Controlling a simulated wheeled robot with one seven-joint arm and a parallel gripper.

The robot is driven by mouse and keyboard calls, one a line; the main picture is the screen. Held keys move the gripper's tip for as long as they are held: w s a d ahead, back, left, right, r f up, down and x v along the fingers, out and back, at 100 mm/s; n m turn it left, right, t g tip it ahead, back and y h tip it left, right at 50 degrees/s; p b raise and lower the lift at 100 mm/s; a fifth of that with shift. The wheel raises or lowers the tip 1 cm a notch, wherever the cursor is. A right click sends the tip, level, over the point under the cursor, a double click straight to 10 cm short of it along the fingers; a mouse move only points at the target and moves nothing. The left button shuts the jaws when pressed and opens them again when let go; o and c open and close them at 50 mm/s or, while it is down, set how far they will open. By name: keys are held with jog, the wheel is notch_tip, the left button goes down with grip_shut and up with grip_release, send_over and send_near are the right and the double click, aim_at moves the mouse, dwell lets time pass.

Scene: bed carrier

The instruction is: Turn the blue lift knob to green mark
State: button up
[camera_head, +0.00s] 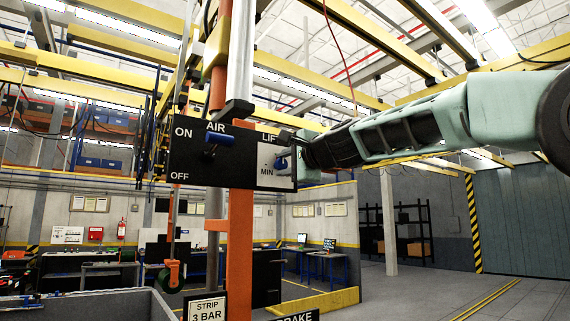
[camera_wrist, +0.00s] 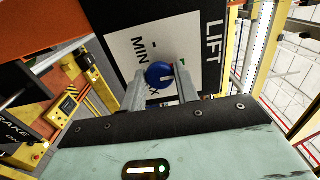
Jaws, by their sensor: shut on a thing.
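The blue lift knob (camera_wrist: 159,74) sits on a white plate marked MIN under the word LIFT in the wrist view. My gripper (camera_wrist: 161,82) has its two grey fingers on either side of the knob, shut on it. In the head view the knob (camera_head: 282,162) shows at the right end of the black control panel (camera_head: 230,181), with my gripper (camera_head: 290,152) reaching it from the right. The fingers and knob hide part of the plate's lettering.
A blue AIR lever (camera_head: 217,138) with ON and OFF labels is on the same panel, left of the knob. An orange post (camera_head: 240,245) stands below the panel. A STRIP 3 BAR sign (camera_head: 206,307) is lower down. Open floor lies at the right.

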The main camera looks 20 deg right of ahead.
dwell(0.3)
jog(key=o, duration=1)
jog(key=shift+c, duration=0.2)
jog(key=b+v, duration=0.6)
jog(key=v, duration=1.1)
jog(key=shift+s, duration=0.15)
jog(key=shift+d, duration=0.1)
